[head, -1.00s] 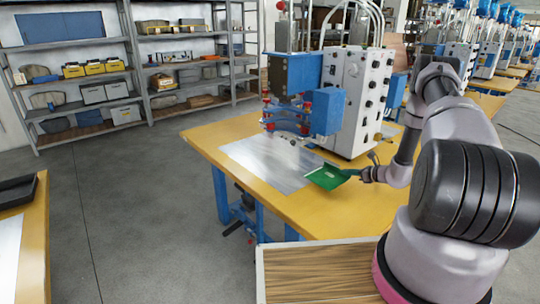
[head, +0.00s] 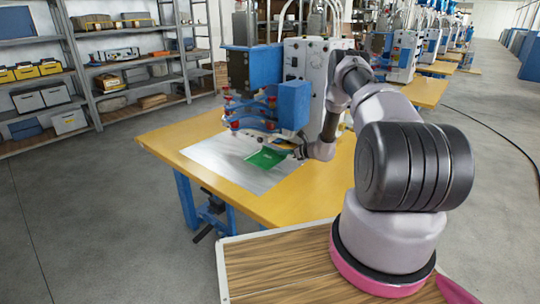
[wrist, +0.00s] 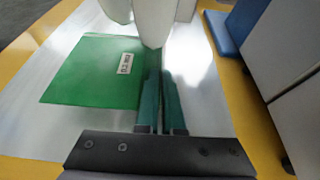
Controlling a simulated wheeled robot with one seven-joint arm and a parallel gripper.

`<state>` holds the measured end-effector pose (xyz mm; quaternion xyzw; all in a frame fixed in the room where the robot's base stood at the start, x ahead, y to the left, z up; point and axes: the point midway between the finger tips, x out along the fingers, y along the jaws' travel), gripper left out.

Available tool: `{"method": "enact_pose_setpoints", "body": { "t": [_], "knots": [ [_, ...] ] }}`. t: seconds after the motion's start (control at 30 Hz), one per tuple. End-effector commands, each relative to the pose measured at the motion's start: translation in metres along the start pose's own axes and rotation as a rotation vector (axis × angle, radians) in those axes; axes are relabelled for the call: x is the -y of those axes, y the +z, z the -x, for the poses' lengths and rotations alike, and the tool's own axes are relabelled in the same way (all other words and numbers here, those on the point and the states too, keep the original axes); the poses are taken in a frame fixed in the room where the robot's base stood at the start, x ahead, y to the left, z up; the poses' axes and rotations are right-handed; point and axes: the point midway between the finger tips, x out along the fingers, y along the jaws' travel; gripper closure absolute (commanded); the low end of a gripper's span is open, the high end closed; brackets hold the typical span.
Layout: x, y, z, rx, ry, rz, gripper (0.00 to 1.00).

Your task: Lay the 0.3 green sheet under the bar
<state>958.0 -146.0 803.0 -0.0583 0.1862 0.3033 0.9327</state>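The green sheet (head: 266,158) is over the bright metal plate, just in front of the welding machine's blue arms (head: 252,123). I cannot clearly pick out the bar among them. In the wrist view the green sheet (wrist: 90,85) carries a white label with print too small to read surely. My gripper (head: 295,153) comes from the right; in the wrist view its two fingers (wrist: 161,95) are close together at the sheet's right edge and appear shut on it. I cannot tell whether the sheet touches the plate.
The metal plate (head: 215,157) lies on a yellow table (head: 300,200). The machine's white control cabinet (head: 307,70) stands behind my gripper. Pale rounded shapes cross the top of the wrist view. Shelves (head: 125,65) stand at the far left, with open floor before them.

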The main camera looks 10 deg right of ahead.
Motion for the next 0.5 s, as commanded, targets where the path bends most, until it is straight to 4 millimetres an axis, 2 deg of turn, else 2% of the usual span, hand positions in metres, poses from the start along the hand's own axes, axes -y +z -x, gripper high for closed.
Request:
{"method": "enact_pose_setpoints", "body": {
  "t": [0.1, 0.2, 0.37, 0.5],
  "knots": [
    [-0.001, 0.012, -0.030, 0.002, 0.002, 0.004, 1.00],
    [-0.001, 0.020, -0.048, 0.002, 0.001, 0.003, 1.00],
    [0.000, 0.025, -0.062, 0.001, 0.000, 0.000, 1.00],
    [0.000, 0.018, -0.066, -0.001, 0.000, -0.001, 1.00]
  ]
}}
